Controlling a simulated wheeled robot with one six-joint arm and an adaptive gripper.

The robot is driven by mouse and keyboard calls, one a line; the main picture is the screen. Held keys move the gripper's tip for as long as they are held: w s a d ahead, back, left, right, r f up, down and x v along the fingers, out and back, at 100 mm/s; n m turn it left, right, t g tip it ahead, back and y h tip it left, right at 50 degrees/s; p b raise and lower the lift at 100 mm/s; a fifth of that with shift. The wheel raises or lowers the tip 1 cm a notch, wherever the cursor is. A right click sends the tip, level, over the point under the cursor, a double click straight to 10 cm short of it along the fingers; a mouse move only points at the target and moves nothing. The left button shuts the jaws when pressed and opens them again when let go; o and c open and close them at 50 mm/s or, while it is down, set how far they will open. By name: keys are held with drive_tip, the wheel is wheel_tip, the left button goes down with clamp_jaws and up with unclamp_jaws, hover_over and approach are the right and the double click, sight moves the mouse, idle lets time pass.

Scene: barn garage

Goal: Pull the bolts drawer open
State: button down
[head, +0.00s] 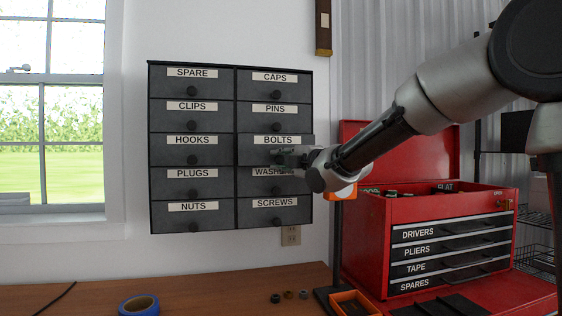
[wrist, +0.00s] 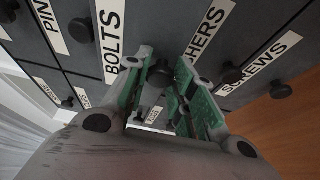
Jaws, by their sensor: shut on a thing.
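The bolts drawer (head: 247,151) is in the right column of the dark wall cabinet, between the PINS and WASHERS drawers. Its front looks a little proud of its neighbours, so it seems slightly out. My gripper (head: 287,157) is in front of it, shut on its knob, which the fingers mostly hide. In the wrist view, the two green-padded fingers of my gripper (wrist: 162,72) stand on either side of the bolts knob. The BOLTS label (wrist: 112,40) shows to their left there.
The wall cabinet (head: 149,150) holds two columns of labelled drawers with round knobs. A red toolbox (head: 366,240) stands at right, below my arm. The wooden bench (head: 200,290) carries blue tape (head: 139,304) and small round parts. Space before the left drawers is clear.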

drive_tip(key=s+d, duration=0.2)
drive_tip(key=s, duration=0.8)
drive_tip(key=c, duration=1.2)
unclamp_jaws()
drive_tip(key=v, duration=1.2)
